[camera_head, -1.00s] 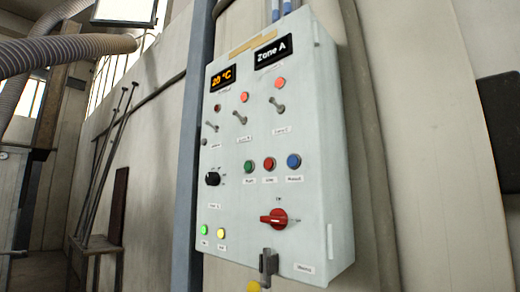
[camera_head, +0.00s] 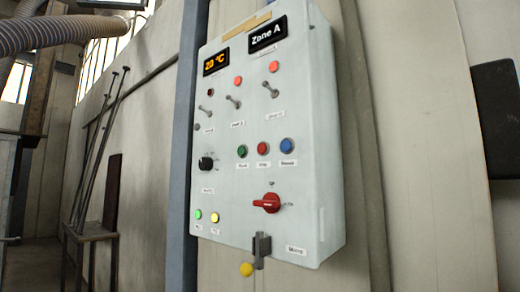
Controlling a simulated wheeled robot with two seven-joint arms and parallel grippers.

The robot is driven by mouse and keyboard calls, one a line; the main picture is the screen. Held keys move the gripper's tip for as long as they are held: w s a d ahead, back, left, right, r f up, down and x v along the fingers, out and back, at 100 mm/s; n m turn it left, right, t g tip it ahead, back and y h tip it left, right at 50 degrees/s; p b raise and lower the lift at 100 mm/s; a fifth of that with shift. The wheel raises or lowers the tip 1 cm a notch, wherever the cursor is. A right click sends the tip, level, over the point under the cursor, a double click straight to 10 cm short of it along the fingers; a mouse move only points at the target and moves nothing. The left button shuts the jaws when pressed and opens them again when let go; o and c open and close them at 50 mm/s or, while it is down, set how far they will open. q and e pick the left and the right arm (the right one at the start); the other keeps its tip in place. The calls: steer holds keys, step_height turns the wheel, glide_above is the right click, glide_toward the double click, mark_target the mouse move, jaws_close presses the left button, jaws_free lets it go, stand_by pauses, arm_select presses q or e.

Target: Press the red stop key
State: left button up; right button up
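The red stop key (camera_head: 263,148) is a small round red button in the middle row of a pale control panel (camera_head: 228,183). A green button (camera_head: 242,151) is to its left and a blue button (camera_head: 287,145) to its right. Small labels sit under these buttons; the one under the red key is too blurred to read surely. Nothing covers the red key. Neither of my grippers shows in the head view.
A grey bracket (camera_head: 261,246) and a yellow ball (camera_head: 247,269) are at the bottom edge. A blue-grey post (camera_head: 186,170) stands left of the panel.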

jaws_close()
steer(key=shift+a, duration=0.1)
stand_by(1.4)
